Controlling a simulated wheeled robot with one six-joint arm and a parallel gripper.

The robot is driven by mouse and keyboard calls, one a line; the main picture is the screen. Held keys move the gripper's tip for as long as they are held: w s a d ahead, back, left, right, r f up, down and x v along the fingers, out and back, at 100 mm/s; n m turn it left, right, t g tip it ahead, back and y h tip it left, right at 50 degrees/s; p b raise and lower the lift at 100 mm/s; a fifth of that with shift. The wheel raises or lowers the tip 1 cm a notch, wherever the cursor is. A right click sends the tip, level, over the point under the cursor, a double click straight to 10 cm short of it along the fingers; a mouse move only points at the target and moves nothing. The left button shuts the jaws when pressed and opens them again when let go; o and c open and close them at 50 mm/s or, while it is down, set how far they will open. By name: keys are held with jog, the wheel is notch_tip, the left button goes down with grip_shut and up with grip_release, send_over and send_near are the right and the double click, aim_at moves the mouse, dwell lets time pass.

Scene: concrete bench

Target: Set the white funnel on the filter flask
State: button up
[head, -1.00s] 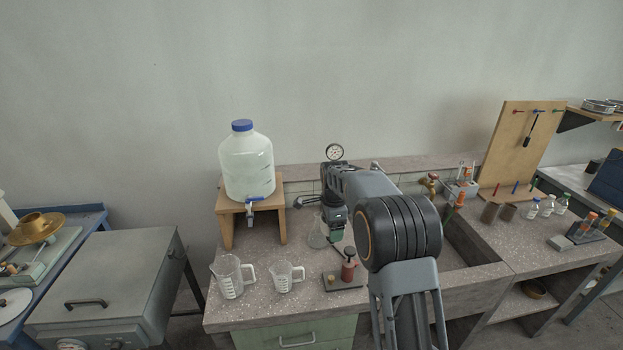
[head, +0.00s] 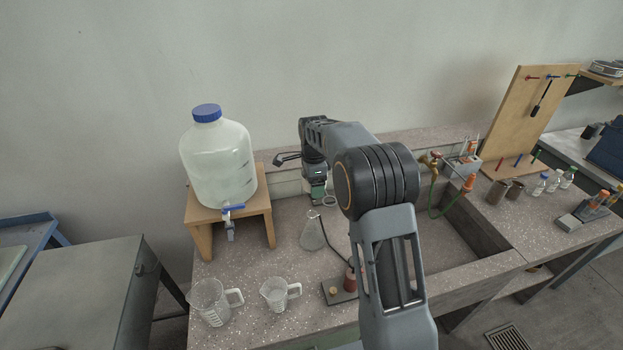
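The filter flask (head: 312,236), a clear conical glass vessel, stands on the bench right of the wooden stand. A dark hose runs from near its neck toward a small base with a red-brown cylinder (head: 350,279). My gripper (head: 317,200) points down behind the flask and slightly above its neck in the picture. Its fingertips are too small to read, so I cannot tell whether it holds anything. A small pale ring (head: 330,201) shows just right of the gripper; I cannot tell whether it is part of the white funnel. I see no other sign of the funnel.
A large blue-capped water bottle (head: 217,165) stands on a wooden stand (head: 200,238) at left. Two measuring jugs (head: 211,302) (head: 277,294) stand at the front. A sink (head: 440,240) lies to the right, with a brass tap (head: 430,162) behind.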

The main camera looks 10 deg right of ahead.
jog(key=shift+s+a+f+b, duration=0.1)
jog(key=shift+a+f+b, duration=0.2)
jog(key=shift+f+b, duration=2.2)
jog(key=shift+f, duration=1.3)
jog(key=shift+f+b, duration=0.3)
jog(key=shift+f, duration=0.2)
jog(key=o, duration=0.9)
jog(key=shift+c, duration=0.2)
jog(key=shift+r, duration=0.1)
notch_tip(320, 180, up, 14)
jog(key=shift+f+b, duration=0.15)
jog(key=shift+b, duration=0.2)
